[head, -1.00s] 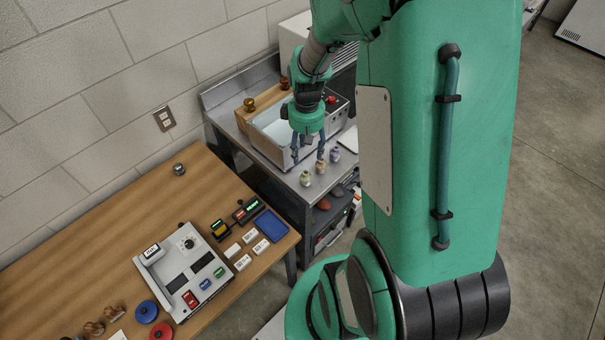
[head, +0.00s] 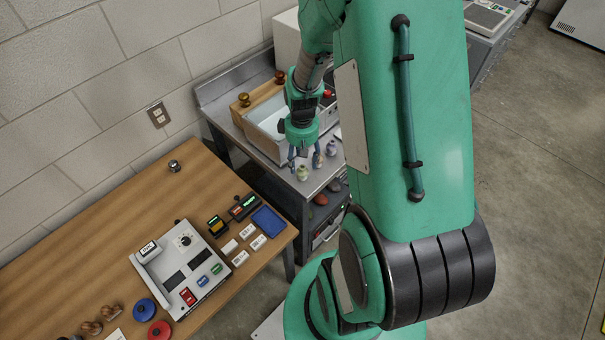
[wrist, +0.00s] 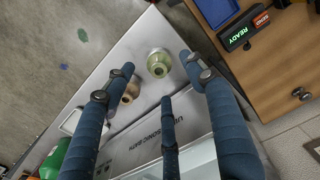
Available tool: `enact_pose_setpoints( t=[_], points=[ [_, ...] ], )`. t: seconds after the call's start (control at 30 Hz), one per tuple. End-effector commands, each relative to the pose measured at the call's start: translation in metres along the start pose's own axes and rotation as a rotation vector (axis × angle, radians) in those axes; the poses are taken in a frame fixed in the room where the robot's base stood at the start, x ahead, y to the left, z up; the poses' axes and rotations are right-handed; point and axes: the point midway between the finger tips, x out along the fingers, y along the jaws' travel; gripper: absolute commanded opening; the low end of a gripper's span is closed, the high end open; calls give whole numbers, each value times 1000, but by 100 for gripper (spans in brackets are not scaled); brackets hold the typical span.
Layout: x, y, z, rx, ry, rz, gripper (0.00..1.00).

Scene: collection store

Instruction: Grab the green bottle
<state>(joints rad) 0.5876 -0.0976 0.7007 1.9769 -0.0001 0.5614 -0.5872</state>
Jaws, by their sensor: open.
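The green bottle (head: 303,174) is small and pale green, upright near the front edge of the steel bench. In the wrist view the green bottle (wrist: 158,64) is seen from above, in the gap between the spread fingertips. My gripper (head: 304,161) is open and empty, pointing down just above and behind the bottle, with blue fingers. In the wrist view my gripper (wrist: 160,78) shows three fingers, none clearly touching the bottle. A tan bottle (wrist: 130,92) stands close to the left finger and is partly hidden by it.
A purplish bottle (head: 331,148) stands further right on the bench. The ultrasonic bath (head: 267,139) is right behind the bottles. A wooden table (head: 110,215) with a console (head: 182,268) and small labelled boxes is at the left. The bench's front edge is close to the green bottle.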

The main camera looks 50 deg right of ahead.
Motion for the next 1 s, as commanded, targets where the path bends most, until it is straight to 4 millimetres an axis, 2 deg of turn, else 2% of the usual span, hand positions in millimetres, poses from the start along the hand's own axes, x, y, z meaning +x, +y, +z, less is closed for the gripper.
enact_pose_setpoints(
  t=[0.53,1.0],
  points=[
    [9,0,1,0,-1,-1,55],
    [55,2,1,0,0,0,55]
  ],
)
